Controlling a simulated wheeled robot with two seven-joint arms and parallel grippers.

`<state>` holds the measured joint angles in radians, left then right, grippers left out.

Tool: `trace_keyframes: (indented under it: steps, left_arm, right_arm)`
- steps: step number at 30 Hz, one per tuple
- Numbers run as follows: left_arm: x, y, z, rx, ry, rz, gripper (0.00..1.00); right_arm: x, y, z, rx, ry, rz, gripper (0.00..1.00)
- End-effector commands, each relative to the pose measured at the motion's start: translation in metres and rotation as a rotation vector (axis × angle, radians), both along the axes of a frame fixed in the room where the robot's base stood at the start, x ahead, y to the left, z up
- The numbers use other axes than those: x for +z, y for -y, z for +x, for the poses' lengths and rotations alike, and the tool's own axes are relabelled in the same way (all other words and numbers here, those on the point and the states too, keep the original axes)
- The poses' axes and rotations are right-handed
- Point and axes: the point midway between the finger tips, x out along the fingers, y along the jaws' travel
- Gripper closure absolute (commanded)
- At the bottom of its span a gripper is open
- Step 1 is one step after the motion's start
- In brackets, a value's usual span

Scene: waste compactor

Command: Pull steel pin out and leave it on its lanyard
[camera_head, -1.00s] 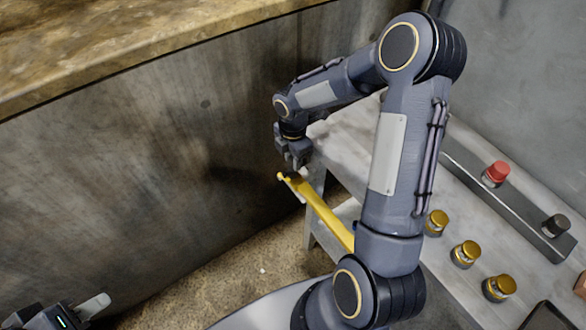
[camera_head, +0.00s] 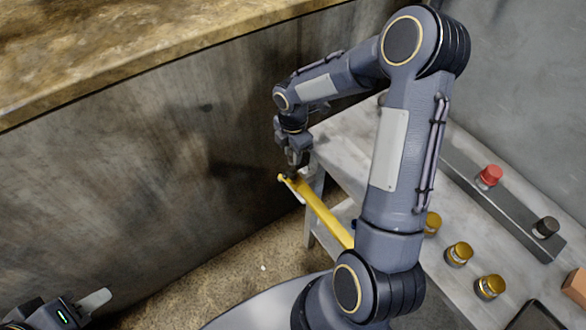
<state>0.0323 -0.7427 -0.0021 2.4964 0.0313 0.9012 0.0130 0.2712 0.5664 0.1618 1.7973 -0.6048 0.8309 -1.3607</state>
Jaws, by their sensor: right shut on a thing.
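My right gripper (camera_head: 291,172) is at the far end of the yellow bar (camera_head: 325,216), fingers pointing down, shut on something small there. The steel pin is too small and too hidden by the fingers to make out; I cannot tell whether it is in its hole. No lanyard can be made out. A thin pale piece (camera_head: 294,190) shows beside the bar's end. My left gripper (camera_head: 88,302) is only partly in view at the bottom left corner, and its opening cannot be judged.
A grey bench (camera_head: 452,190) on the right holds several brass-topped jars (camera_head: 459,253) and a dark rail (camera_head: 500,210) with a red knob (camera_head: 490,175) and a black knob (camera_head: 546,227). A stained metal wall (camera_head: 130,190) stands behind the bar.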

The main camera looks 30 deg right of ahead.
Motion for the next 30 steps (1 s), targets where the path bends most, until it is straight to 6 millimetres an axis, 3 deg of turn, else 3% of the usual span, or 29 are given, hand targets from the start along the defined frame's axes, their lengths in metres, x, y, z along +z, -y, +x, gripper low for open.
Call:
trace_keyframes:
  steps: [30]
  left_arm:
    - [0.034,0.0,0.0,0.0,0.0,0.0,0.66]
  right_arm:
    - [0.042,0.0,0.0,0.0,0.001,0.0,0.95]
